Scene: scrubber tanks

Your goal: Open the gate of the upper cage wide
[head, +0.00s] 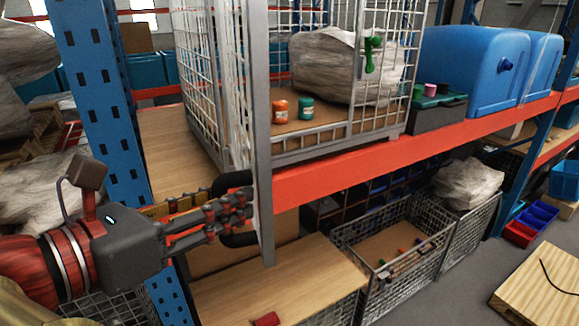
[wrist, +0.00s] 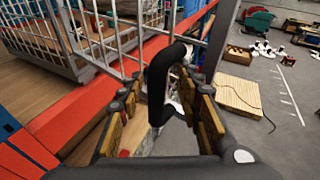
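The upper cage (head: 330,147) is a grey wire cage on the orange-edged shelf. Its gate (head: 262,140) stands swung out from the front, seen nearly edge-on, its lower end reaching below the shelf beam. The front shows open beside it. The black gate handle (head: 237,182) also shows in the wrist view (wrist: 158,85). My gripper (head: 238,212) is at the handle; in the wrist view its fingers (wrist: 160,92) stand apart on both sides of the handle, with gaps visible. Contact with the handle is hard to tell.
Inside the cage are a wrapped bundle (head: 325,70), an orange jar (head: 280,111) and a green jar (head: 306,108). A blue rack upright (head: 95,90) stands left, near my arm. Lower wire cages (head: 350,240) sit below. Open floor (head: 450,295) lies right.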

